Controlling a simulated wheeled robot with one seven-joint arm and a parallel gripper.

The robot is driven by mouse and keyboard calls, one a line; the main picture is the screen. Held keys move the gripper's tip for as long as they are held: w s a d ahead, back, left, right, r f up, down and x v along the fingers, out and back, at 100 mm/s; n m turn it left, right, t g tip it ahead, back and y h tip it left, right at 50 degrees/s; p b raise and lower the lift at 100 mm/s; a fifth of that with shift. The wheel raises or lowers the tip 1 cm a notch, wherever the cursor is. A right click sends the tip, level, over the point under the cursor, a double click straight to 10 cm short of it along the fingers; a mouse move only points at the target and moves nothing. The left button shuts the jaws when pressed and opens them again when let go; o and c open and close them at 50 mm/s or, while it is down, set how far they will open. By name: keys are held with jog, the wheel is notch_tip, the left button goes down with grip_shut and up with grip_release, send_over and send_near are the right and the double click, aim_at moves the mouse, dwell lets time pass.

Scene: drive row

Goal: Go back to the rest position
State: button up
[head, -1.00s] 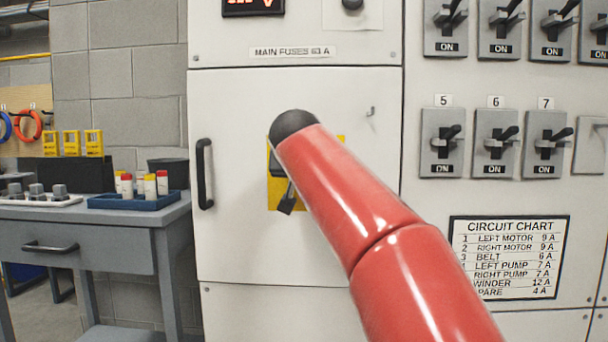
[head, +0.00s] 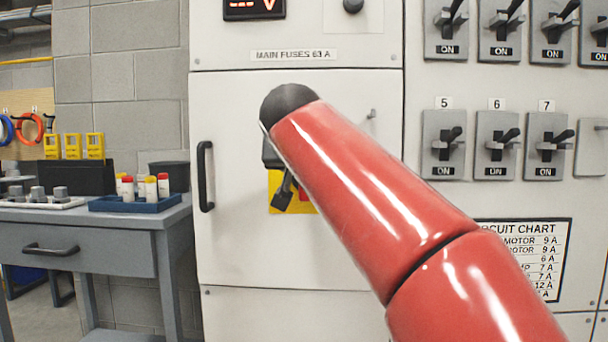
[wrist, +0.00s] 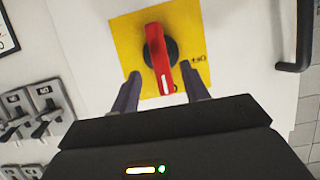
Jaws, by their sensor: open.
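My gripper (wrist: 161,71) is open in the wrist view, its two dark fingers apart, one on each side of the red switch handle (wrist: 160,62) and not closed on it. The handle stands upright on a yellow plate (wrist: 190,30) on the cabinet door. I cannot tell how far the fingertips are from the plate. In the head view my gripper (head: 284,194) shows in front of the yellow plate (head: 274,182), and my red arm hides most of the plate and handle.
The white cabinet door (head: 240,240) has a black handle (head: 205,175) at left. Breaker switches (head: 497,145) and a circuit chart (head: 555,260), partly covered by my arm, are at right. A grey bench (head: 90,250) with a blue tray (head: 125,203) of vials stands at left.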

jog(key=shift+s+r, duration=0.15)
jog(key=shift+s, duration=0.25)
jog(key=s+d+f+g+p, duration=0.2)
jog(key=s+d+f, duration=0.3)
jog(key=d+f, duration=0.25)
jog(key=s+d+f+g+p, duration=0.1)
jog(key=s+d+f+g, duration=0.2)
jog(key=s+f, duration=0.9)
jog(key=s+d+f+g+p, duration=0.2)
jog(key=s+d+f, duration=0.5)
jog(key=s+f, duration=0.4)
notch_tip(320, 180, down, 2)
jog(key=shift+s+f+n+g, duration=0.25)
jog(key=shift+s+n+g, duration=0.05)
jog(key=shift+s+g, duration=0.1)
